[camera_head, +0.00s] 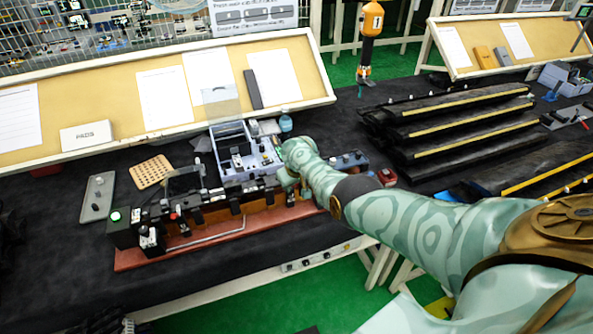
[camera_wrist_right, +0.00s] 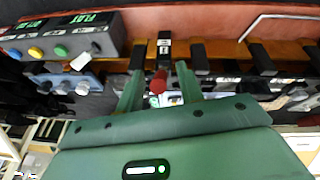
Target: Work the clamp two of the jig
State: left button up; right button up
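The jig is a long fixture with black clamps on a red-brown base (camera_head: 215,243); it also shows in the wrist view, with an orange-brown bar (camera_wrist_right: 220,49). My right gripper (camera_head: 291,186) is at the jig's right part in the head view, mostly hidden by my arm. In the wrist view my right gripper's green fingers (camera_wrist_right: 159,88) are apart, with a red-tipped black clamp handle (camera_wrist_right: 158,80) between them. I cannot tell whether they touch it. Another red-tipped clamp (camera_head: 174,215) is at the jig's left part. No clamp number is readable. My left gripper is not in view.
A box with coloured buttons (camera_wrist_right: 60,42) is beside the jig's end. A perforated tan board (camera_head: 151,172) and a grey tray (camera_head: 97,197) lie left. Black trim strips (camera_head: 455,120) are stacked right.

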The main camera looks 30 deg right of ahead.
jog(key=p+v, duration=0.9)
jog(key=v, duration=0.6)
jog(key=shift+r, duration=0.3)
